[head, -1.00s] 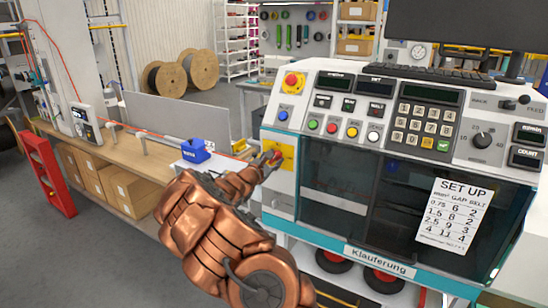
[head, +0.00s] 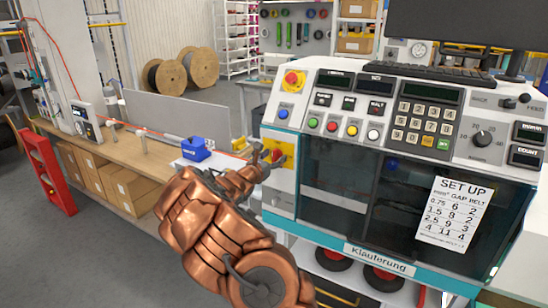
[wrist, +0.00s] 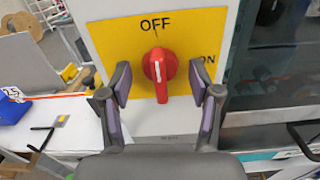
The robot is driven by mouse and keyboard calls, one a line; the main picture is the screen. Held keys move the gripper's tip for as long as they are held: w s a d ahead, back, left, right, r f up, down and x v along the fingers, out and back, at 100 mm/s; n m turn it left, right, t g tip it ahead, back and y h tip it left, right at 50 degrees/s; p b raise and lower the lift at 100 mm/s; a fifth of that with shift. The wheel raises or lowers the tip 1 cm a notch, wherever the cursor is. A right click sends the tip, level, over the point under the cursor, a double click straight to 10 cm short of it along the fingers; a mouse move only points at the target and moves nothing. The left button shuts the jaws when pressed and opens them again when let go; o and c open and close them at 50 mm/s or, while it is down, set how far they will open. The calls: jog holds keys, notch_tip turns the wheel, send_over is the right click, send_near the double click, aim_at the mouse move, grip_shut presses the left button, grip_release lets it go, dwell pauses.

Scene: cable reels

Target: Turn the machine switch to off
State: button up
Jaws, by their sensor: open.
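The machine switch is a red knob (wrist: 160,70) on a yellow plate (wrist: 112,42) marked OFF at the top and ON at the right. In the wrist view its grip bar stands upright, with the white line below the OFF mark. My gripper (wrist: 159,77) is open, one finger on each side of the knob, with visible gaps between fingers and knob. It also shows in the head view (head: 264,156).
The machine's panel (head: 390,115) carries a red emergency button (head: 293,79), coloured buttons and a keypad above the dark window. A workbench (head: 150,150) with a blue block (head: 196,150) stands left of my arm. A screen and keyboard sit on top.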

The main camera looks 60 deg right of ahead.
jog(key=shift+a, duration=0.1)
jog(key=a+b, duration=0.2)
jog(key=a, duration=0.5)
jog(key=shift+s+a+b, duration=0.15)
jog(key=shift+a+b, duration=0.15)
jog(key=shift+a, duration=0.1)
dwell(0.5)
jog(key=shift+r, duration=0.1)
dwell(0.4)
